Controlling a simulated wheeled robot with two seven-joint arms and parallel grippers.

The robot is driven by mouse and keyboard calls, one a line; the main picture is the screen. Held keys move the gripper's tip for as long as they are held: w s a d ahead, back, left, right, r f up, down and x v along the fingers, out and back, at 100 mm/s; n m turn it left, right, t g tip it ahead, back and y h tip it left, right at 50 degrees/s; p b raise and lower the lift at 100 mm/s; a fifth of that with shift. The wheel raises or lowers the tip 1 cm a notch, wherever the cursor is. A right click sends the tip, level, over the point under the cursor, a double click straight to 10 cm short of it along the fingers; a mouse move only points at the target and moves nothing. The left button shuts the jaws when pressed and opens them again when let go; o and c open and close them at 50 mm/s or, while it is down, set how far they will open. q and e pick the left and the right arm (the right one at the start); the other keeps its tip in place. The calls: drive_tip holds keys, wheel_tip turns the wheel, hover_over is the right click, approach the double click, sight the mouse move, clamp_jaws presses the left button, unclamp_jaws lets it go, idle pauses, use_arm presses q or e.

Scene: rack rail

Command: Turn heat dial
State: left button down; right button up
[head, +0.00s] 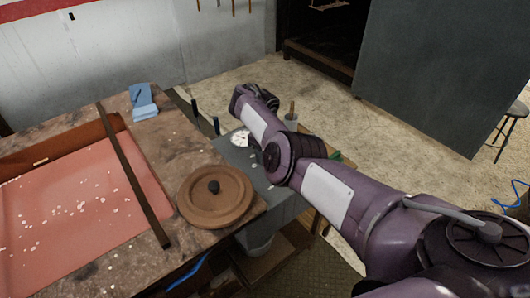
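A grey machine or cabinet (285,208) stands at the right end of the workbench. A small round white dial face (239,139) shows on its top; whether it is the heat dial I cannot tell. My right arm reaches in from the lower right, across and above the machine, and bends at its far end just beyond the dial face. It hides part of the machine top. The fingers of my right gripper cannot be made out. My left arm and gripper are not in the picture.
The workbench (160,113) holds a pink tray (70,205) with pale flecks, a dark bar (133,172), a round brown lid (215,197) with a dark knob, and a blue object (143,101). Open floor lies beyond.

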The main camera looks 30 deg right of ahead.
drive_tip(key=shift+o, duration=1.3)
wheel_tip(320, 180, up, 7)
drive_tip(key=shift+f+p, duration=0.1)
drive_tip(key=shift+p, duration=0.7)
drive_tip(key=shift+r, duration=0.5)
drive_tip(key=shift+f, duration=0.1)
